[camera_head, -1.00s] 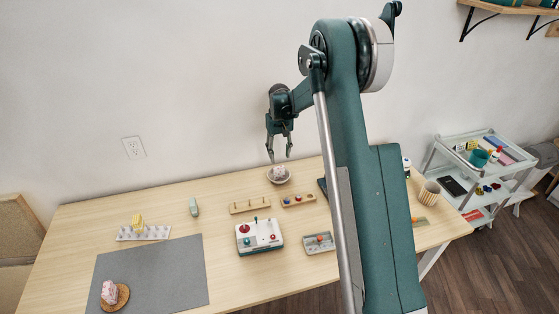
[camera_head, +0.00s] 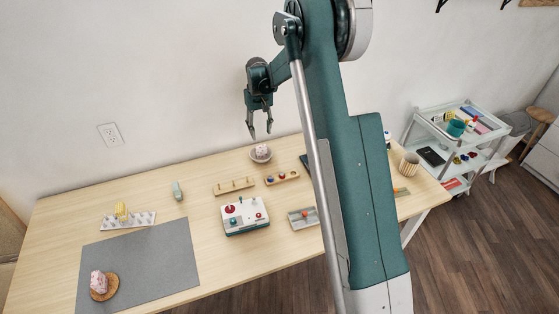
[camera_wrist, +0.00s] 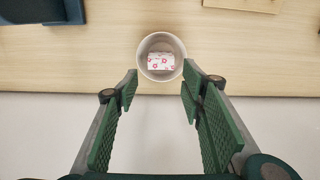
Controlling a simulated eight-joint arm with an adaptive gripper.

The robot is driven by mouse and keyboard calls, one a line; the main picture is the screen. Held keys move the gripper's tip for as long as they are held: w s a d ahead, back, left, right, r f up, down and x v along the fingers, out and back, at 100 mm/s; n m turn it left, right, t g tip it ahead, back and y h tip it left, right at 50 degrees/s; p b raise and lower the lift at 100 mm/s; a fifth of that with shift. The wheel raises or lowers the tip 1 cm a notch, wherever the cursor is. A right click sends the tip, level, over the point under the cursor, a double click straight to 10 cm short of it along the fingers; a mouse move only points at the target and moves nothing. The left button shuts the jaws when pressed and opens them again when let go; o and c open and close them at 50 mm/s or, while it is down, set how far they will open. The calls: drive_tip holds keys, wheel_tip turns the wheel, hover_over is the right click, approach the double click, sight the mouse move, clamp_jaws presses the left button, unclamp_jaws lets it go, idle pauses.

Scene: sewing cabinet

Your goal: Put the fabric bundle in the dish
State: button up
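The fabric bundle (camera_wrist: 160,62), white with pink flowers, lies inside the round pale dish (camera_wrist: 145,47) in the wrist view. In the head view the small bundle (camera_head: 262,150) shows in the dish (camera_head: 262,160) at the back of the table. My gripper (camera_head: 261,134) is open and empty, pointing down above the dish. In the wrist view its fingers (camera_wrist: 159,78) are spread apart, with the dish ahead between the tips. Nothing is between the finger pads.
A pinkish lump (camera_head: 98,281) sits on a round cork coaster (camera_head: 110,289) on the grey mat (camera_head: 150,262). A joystick control box (camera_head: 246,215) and small wooden racks stand in front of the dish. The wall (camera_head: 190,70) is close behind.

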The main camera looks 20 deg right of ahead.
drive_tip(key=s+a+r+t, duration=0.2)
drive_tip(key=s+r, duration=1)
drive_tip(key=s+a+r+t, duration=0.1)
drive_tip(key=s+a+r, duration=0.2)
drive_tip(key=s+r, duration=0.9)
drive_tip(key=s+a+f+t, duration=0.1)
drive_tip(key=s+t, duration=0.1)
drive_tip(key=s, duration=1.2)
drive_tip(key=s+a+t, duration=0.2)
drive_tip(key=s, duration=1.3)
drive_tip(key=shift+s+f, duration=0.25)
drive_tip(key=shift+f, duration=0.1)
drive_tip(key=shift+c, duration=0.4)
drive_tip(key=c, duration=0.4)
drive_tip(key=shift+o, duration=0.2)
